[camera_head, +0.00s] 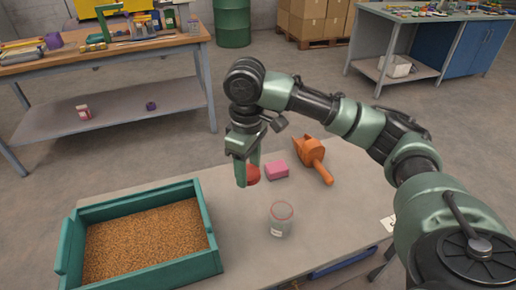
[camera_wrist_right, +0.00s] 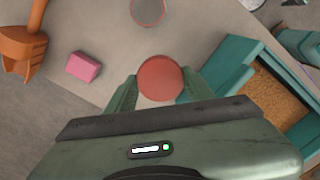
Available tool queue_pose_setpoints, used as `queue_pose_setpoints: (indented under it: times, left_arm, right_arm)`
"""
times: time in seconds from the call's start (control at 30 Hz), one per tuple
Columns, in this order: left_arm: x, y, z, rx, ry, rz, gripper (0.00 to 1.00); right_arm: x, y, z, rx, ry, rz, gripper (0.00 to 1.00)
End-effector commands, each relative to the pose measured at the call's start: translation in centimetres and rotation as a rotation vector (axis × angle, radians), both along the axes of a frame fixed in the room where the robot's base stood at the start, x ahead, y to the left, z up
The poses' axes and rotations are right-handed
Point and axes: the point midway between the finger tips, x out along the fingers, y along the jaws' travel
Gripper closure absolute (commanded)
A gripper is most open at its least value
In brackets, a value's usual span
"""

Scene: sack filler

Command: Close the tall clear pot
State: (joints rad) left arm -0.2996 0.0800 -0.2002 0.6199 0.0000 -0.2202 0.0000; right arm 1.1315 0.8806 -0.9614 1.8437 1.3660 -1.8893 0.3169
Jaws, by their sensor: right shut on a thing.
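The tall clear pot (camera_head: 281,220) stands upright on the grey table, with a reddish rim and a small pale label; its top looks open. In the right wrist view the pot (camera_wrist_right: 148,10) is cut off by the top edge. My right gripper (camera_head: 247,175) is shut on a round red lid (camera_head: 253,175), held behind and left of the pot in the head view. In the right wrist view the red lid (camera_wrist_right: 160,78) sits between the two green fingers. Whether it touches the table is hard to tell. My left gripper is not in view.
A teal tray of grain (camera_head: 207,232) fills the left of the table. A pink block (camera_head: 277,170) and an orange scoop (camera_head: 314,158) lie behind the pot, close to the right gripper. The table right of the pot is mostly clear.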

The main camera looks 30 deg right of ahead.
Motion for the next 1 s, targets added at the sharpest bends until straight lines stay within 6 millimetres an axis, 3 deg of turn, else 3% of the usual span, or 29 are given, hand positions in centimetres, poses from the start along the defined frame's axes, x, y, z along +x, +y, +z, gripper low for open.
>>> queue_pose_setpoints:
  times: [0.2,0.4,0.6,0.83,1.0]
  left_arm:
    - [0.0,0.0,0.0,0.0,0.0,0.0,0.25]
    - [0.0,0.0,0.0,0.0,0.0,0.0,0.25]
    - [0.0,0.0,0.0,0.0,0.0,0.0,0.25]
    - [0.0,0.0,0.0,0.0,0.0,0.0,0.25]
    - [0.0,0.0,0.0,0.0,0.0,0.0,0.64]
  right_arm:
    - [-5.6,4.5,-1.7,-0.001,0.0,-0.281,0.85]
    - [-9.4,6.5,-2.8,0.0,0.0,-0.46,0.85]
    - [-10.8,7.1,-3.1,-0.001,0.0,-0.527,0.85]
    - [-10.8,7.1,-3.1,-0.001,0.0,-0.53,0.85]
    - [-10.7,7.1,-3.1,0.0,-0.001,-0.53,0.85]
